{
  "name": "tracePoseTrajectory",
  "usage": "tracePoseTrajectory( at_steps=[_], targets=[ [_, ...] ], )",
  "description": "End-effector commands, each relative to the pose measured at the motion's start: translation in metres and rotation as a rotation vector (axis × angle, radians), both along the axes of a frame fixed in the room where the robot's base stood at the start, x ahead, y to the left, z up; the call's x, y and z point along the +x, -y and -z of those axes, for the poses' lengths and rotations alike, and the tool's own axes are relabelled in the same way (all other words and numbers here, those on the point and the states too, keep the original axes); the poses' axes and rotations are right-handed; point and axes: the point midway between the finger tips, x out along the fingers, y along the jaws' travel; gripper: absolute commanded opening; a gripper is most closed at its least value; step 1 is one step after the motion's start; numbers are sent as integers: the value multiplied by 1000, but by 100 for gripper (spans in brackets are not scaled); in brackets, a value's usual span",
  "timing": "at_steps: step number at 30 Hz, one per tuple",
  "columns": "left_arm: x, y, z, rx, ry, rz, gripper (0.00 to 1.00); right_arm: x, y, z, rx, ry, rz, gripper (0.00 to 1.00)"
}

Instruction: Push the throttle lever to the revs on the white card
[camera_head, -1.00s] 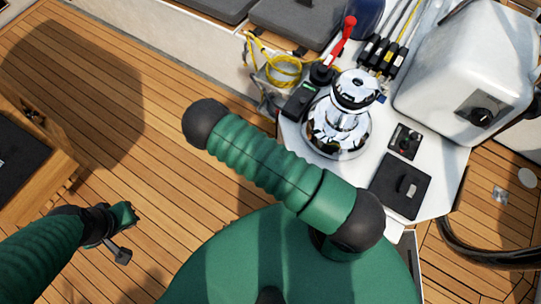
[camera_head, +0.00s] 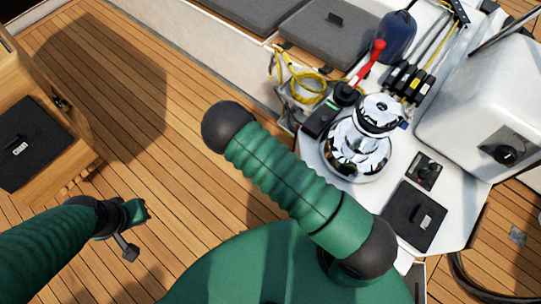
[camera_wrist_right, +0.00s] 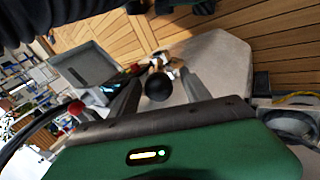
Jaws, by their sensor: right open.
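My right gripper (camera_wrist_right: 160,92) shows in the right wrist view, open, with its two fingers apart. A black ball knob (camera_wrist_right: 158,90) appears between the fingers; I cannot tell whether it touches them, or surely whether it tops the throttle lever. A red knob (camera_wrist_right: 76,107) is left of the fingers. In the head view a red-handled lever (camera_head: 369,62) stands behind the chrome winch; I cannot tell if it is the throttle. My right gripper is not visible there. My left gripper (camera_head: 132,228) hangs low at left, its jaws unclear. I cannot make out a white card.
The chrome winch (camera_head: 358,145) and a black square panel (camera_head: 414,215) sit on the white console. A white housing (camera_head: 485,100) stands at right. Yellow rope (camera_head: 308,86) lies beside the console. The wooden deck (camera_head: 150,110) is largely clear. A wooden box (camera_head: 45,145) is at left.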

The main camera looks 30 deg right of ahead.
Motion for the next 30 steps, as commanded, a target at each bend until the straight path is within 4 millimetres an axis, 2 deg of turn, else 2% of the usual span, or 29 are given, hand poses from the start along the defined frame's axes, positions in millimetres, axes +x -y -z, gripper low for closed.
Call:
tracePoseTrajectory(
  at_steps=[6, 12, 16, 30],
  targets=[
    [0, 0, 3, 0, 0, 0, 0, 38, -15, -52, 0, 6, -2, 55],
    [0, 0, 4, 0, 0, 0, 0, 59, -24, -84, -1, 1, -1, 55],
    [0, 0, 5, 0, 0, 0, 0, 64, -26, -92, -1, 0, 0, 55],
    [0, 0, 4, 0, 0, 0, 0, 64, -25, -95, 9, 2, -6, 55]
  ],
)
